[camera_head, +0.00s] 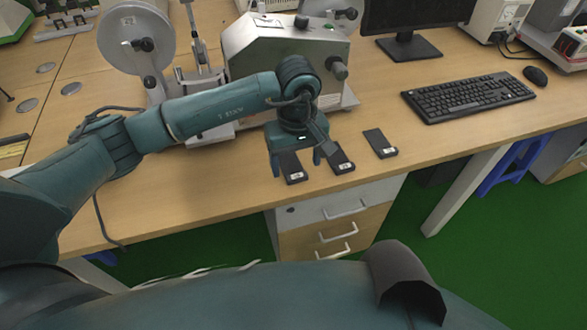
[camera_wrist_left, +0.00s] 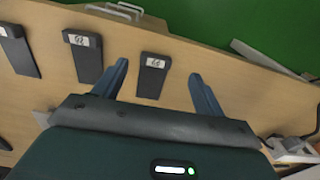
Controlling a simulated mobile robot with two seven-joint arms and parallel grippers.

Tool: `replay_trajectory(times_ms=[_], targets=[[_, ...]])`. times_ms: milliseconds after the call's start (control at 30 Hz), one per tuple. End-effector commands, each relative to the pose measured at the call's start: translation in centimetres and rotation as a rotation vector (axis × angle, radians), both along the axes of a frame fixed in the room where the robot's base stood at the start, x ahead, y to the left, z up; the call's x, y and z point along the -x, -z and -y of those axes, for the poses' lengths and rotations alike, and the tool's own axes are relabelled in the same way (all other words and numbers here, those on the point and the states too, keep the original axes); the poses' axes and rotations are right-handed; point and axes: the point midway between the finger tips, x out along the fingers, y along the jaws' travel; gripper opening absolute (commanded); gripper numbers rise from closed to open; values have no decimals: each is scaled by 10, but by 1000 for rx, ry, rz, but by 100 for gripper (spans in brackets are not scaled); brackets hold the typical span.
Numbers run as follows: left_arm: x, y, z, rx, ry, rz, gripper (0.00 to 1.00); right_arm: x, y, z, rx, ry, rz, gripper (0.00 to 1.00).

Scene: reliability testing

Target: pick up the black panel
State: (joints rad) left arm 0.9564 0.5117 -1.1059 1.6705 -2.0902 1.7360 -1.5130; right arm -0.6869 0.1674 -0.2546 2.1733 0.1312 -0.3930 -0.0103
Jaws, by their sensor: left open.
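Three flat black panels with small white labels lie in a row near the front edge of the table. The left panel (camera_head: 291,167) is at my left gripper, the middle panel (camera_head: 341,160) is just right of it, and the right panel (camera_head: 380,143) lies farther right. My left gripper (camera_head: 296,168) points down, open, with its fingers on either side of the left panel. In the left wrist view this panel (camera_wrist_left: 152,75) shows between the two spread fingers (camera_wrist_left: 158,71), apart from both. The other panels (camera_wrist_left: 83,57) (camera_wrist_left: 18,50) lie to its left there. My right gripper is not in view.
A grey-white machine (camera_head: 285,60) with a knob stands behind the gripper. A keyboard (camera_head: 468,97), mouse (camera_head: 535,76) and monitor (camera_head: 405,45) are at the back right. Drawers (camera_head: 330,230) are below the table. The tabletop left of the panels is clear.

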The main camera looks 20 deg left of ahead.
Motion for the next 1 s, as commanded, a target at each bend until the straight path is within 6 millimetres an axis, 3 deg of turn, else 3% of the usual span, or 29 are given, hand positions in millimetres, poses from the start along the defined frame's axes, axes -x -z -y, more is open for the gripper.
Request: replay_trajectory(times_ms=[300, 633, 1000], targets=[[-4, 44, 3, 1, -1, -3, 71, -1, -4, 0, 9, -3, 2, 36], [-4, 50, 3, 1, 0, 0, 70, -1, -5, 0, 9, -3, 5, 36], [-5, 49, 3, 1, -1, 0, 40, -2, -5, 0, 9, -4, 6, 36]])
